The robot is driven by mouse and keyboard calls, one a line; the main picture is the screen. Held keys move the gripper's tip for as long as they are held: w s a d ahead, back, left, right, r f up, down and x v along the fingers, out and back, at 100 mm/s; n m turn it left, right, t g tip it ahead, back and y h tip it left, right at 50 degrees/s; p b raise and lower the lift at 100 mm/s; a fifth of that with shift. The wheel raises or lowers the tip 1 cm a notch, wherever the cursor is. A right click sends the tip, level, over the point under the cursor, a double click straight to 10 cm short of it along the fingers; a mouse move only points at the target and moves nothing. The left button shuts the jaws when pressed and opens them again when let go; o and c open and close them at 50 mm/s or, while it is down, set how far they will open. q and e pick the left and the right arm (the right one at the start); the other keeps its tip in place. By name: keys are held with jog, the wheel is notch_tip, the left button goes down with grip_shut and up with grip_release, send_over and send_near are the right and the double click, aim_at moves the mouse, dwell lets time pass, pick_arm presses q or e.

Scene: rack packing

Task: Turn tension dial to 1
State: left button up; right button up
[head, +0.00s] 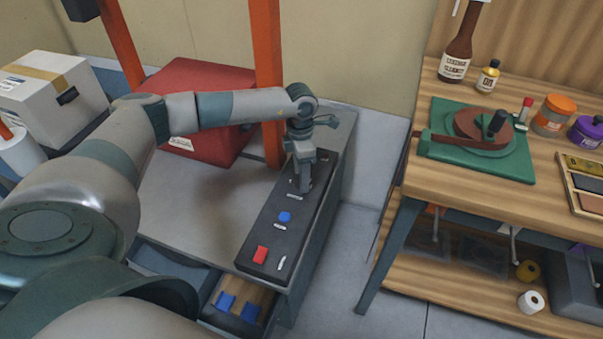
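A dark control panel (268,237) lies along the right side of a grey machine top. My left gripper (304,186) points down over the panel's far part, with its fingertips at or just above the surface. The tension dial is not clearly visible; the gripper covers that part of the panel. I cannot tell whether the fingers are open or shut, or touch a dial. A blue control (285,216) and a red control (260,254) sit nearer on the panel, with small white labels too small to read. My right gripper is not in view.
A red box (205,95) stands behind my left arm, between orange posts (266,75). An open drawer (240,303) holds blue items. A wooden bench (440,190) with a green fixture (480,145), bottles and jars stands right, across a floor gap.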

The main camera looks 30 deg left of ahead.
pick_arm(q)
jog(key=shift+c, duration=0.9)
jog(key=c, duration=0.9)
jog(key=shift+o, duration=0.2)
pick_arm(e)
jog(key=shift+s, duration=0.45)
